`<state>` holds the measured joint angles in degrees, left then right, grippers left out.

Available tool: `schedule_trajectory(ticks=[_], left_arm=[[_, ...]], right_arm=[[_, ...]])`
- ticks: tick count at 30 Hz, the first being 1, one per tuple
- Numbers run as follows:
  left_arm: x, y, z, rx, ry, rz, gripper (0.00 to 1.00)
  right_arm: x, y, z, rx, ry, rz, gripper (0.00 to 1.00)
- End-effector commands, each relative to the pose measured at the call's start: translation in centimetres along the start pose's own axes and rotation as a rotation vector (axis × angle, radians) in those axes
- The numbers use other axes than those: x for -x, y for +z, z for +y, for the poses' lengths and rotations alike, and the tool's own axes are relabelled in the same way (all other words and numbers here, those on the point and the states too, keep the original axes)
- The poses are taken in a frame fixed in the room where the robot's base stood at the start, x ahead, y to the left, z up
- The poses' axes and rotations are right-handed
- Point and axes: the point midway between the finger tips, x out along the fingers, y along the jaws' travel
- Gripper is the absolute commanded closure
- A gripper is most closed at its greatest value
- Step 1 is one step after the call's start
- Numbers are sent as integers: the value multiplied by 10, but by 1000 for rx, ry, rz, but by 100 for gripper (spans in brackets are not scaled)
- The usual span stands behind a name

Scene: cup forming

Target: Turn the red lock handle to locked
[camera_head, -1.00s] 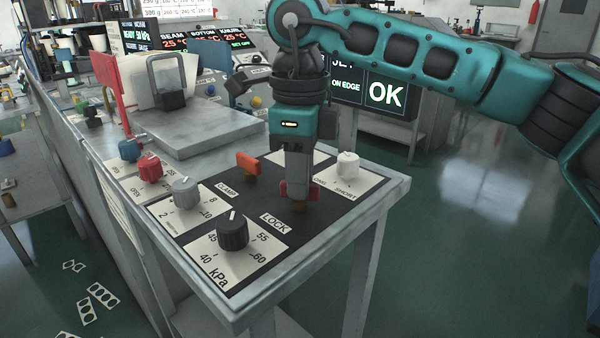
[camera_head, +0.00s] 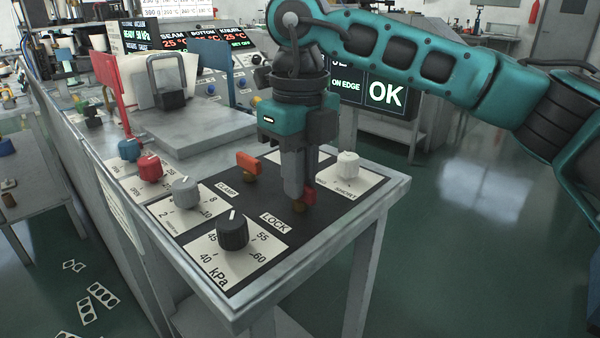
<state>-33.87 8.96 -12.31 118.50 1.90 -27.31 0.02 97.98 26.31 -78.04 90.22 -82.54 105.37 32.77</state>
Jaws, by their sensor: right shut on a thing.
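The red lock handle (camera_head: 310,195) stands on the dark panel (camera_head: 250,207) just behind the LOCK label (camera_head: 274,223). My right gripper (camera_head: 296,192) comes down from above and is shut on the handle. Its fingers hide most of the handle, so only a red end to the right and the brass-coloured base below show. My left gripper is not in view.
An orange clamp handle (camera_head: 248,163) stands to the left of the gripper. A black kPa knob (camera_head: 233,231), a grey knob (camera_head: 186,191), a red knob (camera_head: 149,166) and a white knob (camera_head: 347,164) stand around it. Open floor lies to the right.

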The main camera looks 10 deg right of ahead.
Motion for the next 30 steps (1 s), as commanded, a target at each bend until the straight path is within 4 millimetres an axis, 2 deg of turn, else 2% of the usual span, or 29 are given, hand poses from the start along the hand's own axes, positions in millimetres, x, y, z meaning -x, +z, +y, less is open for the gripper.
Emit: schedule_trajectory(ticks=[11, 12, 19, 26, 30], left_arm=[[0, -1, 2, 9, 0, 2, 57], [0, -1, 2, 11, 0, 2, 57], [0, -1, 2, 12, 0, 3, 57], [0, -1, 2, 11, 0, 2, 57], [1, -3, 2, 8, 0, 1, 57]], right_arm=[[0, 0, 0, -8, 1, -1, 100], [0, 0, 0, -7, 1, -1, 82], [0, 0, 0, -5, 0, 0, 61], [1, 0, 0, -5, 0, 0, 61], [12, 0, 0, -4, 1, -3, 61]])
